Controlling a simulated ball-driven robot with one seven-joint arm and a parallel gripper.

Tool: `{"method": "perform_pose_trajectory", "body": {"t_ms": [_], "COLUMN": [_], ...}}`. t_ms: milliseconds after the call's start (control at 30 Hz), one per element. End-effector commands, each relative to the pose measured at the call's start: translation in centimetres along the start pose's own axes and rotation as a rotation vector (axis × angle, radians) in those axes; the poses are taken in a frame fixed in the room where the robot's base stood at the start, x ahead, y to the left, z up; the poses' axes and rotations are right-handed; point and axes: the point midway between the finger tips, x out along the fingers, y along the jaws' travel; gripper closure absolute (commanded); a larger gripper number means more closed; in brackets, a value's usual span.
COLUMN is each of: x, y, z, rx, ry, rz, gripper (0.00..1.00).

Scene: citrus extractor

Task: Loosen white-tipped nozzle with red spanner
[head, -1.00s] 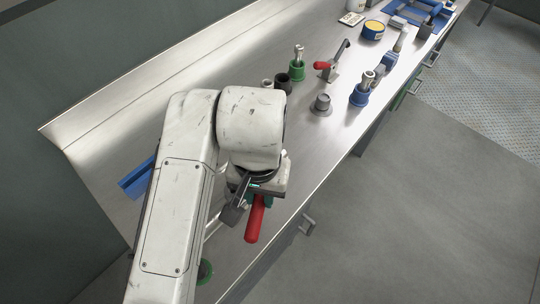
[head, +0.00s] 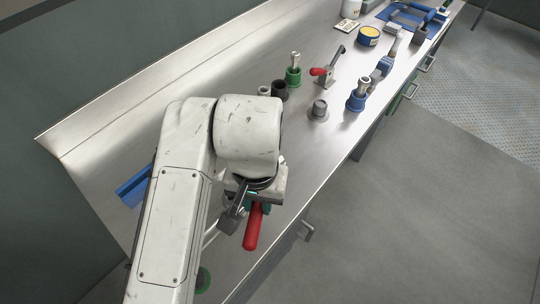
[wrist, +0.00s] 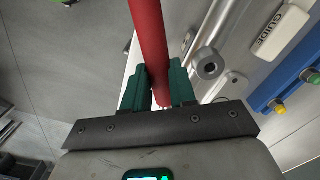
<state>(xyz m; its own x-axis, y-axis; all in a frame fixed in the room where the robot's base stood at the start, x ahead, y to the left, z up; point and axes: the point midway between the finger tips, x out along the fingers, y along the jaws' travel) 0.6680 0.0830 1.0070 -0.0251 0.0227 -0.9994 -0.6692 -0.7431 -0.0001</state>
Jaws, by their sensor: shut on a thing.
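My gripper (wrist: 160,85) is shut on the red spanner, with its green jaws on both sides of the red handle (wrist: 150,35) in the wrist view. In the head view the red handle (head: 253,228) sticks out below my gripper, near the bench's front edge. The spanner's working end cannot be made out. A blue bar (wrist: 293,90) at the right of the wrist view carries a yellow-tipped and a green-tipped fitting. The blue bar also shows left of my arm in the head view (head: 134,187). I cannot make out a white-tipped nozzle.
A metal pipe with a round end (wrist: 208,66) lies close right of the handle. A white guide plate (wrist: 282,30) is beyond it. On the bench (head: 90,140) stand a green holder (head: 293,78), a grey knob (head: 318,110) and a blue holder (head: 356,101). Floor is open at right.

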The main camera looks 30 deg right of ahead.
Motion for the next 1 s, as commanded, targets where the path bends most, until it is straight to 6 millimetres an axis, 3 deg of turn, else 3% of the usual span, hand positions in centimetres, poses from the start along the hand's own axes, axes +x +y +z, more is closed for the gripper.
{"method": "perform_pose_trajectory", "body": {"t_ms": [1000], "x": [-0.09], "y": [0.97], "z": [-0.10], "rx": [-0.074], "ry": [0.002], "rz": [0.003], "gripper": [1.00]}}
